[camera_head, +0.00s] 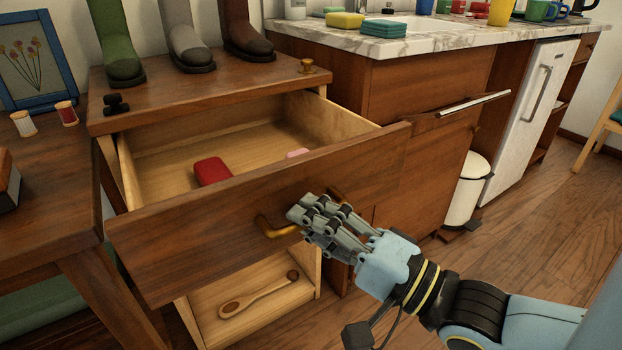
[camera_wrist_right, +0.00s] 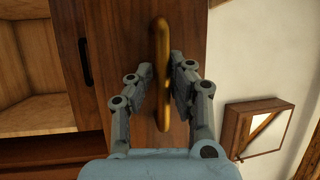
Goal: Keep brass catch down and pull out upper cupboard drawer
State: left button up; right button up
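The upper cupboard drawer (camera_head: 245,205) is pulled well out of the wooden cupboard (camera_head: 215,82). A red block (camera_head: 212,171) and a small pink item (camera_head: 298,154) lie inside it. My right gripper (camera_head: 318,212) is at the brass handle (camera_head: 275,230) on the drawer's front. In the right wrist view the handle (camera_wrist_right: 162,70) runs between the two close-set fingers, which look shut on it. A brass knob-like piece (camera_head: 307,65), possibly the catch, stands at the right of the cupboard's top; nothing visible touches it, and whether it is down is unclear. My left gripper is not in view.
Boots (camera_head: 187,45) and a small black object (camera_head: 115,103) stand on the cupboard top. Below the drawer is an open compartment with a wooden spoon (camera_head: 258,295). A side table (camera_head: 45,190) is at left. A marble counter (camera_head: 435,45) and white bin (camera_head: 468,190) are at right.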

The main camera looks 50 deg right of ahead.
jog(key=o, duration=0.3)
jog(key=shift+r, duration=0.1)
jog(key=v, duration=1.2)
